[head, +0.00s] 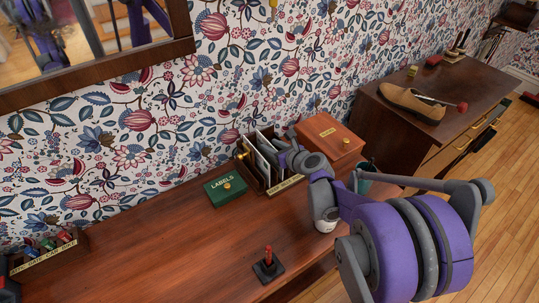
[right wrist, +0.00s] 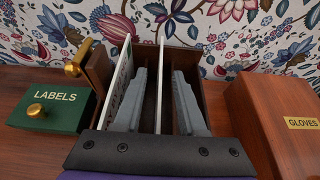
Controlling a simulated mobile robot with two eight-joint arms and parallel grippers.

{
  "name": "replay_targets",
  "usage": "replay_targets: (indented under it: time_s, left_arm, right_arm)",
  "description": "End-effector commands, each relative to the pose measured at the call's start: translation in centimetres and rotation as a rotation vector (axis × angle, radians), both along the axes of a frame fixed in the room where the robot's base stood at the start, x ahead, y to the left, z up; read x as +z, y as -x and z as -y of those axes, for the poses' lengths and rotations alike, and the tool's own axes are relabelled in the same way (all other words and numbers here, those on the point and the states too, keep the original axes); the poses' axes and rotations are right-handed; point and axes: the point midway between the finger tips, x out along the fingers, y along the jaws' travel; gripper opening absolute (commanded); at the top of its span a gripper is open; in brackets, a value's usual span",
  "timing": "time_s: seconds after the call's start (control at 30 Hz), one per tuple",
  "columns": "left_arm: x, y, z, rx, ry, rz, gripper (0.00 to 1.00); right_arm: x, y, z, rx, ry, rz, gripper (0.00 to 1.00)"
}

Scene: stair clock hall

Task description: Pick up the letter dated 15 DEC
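Two upright white letters stand in a dark wooden rack (head: 243,152) against the wall. In the right wrist view, the left letter (right wrist: 121,82) shows dark markings on its face. The middle letter (right wrist: 160,75) shows nearly edge-on. No date can be read on either. My right gripper (right wrist: 166,100) is open inside the rack (right wrist: 188,56), with one finger on each side of the middle letter; I cannot tell whether they touch it. In the head view my right gripper (head: 284,150) reaches the rack and partly covers it. My left gripper is not in view.
A green LABELS box (head: 225,189) stands left of the rack, and a brown GLOVES box (right wrist: 285,115) right of it. A small red-handled stand (head: 268,264) is on the wooden table (head: 170,235). A shoe (head: 411,102) is on the farther desk.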

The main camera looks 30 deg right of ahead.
Motion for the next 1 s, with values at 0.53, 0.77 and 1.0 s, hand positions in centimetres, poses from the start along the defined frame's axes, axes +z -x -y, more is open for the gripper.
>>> replay_targets:
  time_s: [0.53,0.77,1.0]
  left_arm:
    - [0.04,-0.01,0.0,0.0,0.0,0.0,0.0]
    - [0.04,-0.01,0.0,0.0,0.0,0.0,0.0]
    - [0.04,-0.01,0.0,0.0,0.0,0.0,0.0]
  right_arm:
    - [-0.59,-1.54,-0.11,0.0,0.0,0.0,0.15]
    - [-0.58,-1.52,-0.11,0.0,0.0,0.0,0.0]
    - [-0.58,-1.52,-0.1,0.0,0.0,0.0,0.0]
